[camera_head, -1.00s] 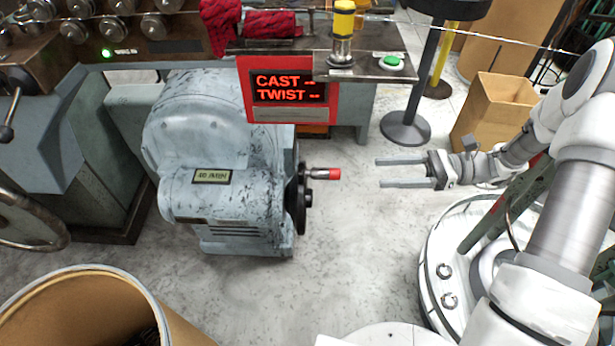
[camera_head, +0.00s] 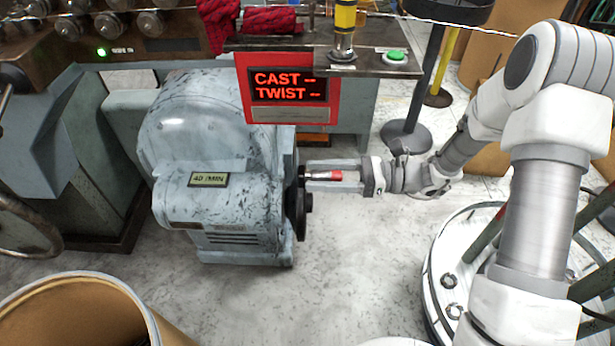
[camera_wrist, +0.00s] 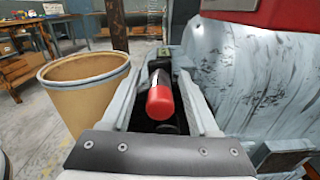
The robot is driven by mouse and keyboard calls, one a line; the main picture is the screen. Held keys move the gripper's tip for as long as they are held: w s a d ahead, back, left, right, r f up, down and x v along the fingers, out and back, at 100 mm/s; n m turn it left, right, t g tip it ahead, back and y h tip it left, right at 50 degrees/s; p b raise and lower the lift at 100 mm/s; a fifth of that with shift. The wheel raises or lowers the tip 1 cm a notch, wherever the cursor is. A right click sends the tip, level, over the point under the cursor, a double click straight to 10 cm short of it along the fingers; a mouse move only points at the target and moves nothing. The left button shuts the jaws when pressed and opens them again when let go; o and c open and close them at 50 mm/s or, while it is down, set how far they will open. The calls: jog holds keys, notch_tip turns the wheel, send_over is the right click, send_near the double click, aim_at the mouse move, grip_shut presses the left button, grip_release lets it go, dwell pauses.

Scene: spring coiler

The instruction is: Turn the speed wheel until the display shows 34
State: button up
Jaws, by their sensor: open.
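The speed wheel (camera_head: 303,216) is a dark disc on the right side of the grey motor housing (camera_head: 225,140), seen edge-on in the head view. Its crank handle (camera_head: 335,176) has a red tip and sticks out to the right. The display (camera_head: 209,180) on the housing reads 40 /MIN. My gripper (camera_head: 334,175) is open, with its fingers on either side of the handle. In the wrist view the red-tipped handle (camera_wrist: 161,101) lies between the open fingers (camera_wrist: 163,90), with gaps at its sides.
A red sign (camera_head: 290,88) reading CAST and TWIST hangs above the housing. A bench with a green button (camera_head: 395,57) stands behind. A black post base (camera_head: 406,136) is behind my arm. A large barrel (camera_head: 90,310) stands at the front left.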

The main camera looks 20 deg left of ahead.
jog(key=shift+x, duration=1.35)
grip_shut()
dwell(0.4)
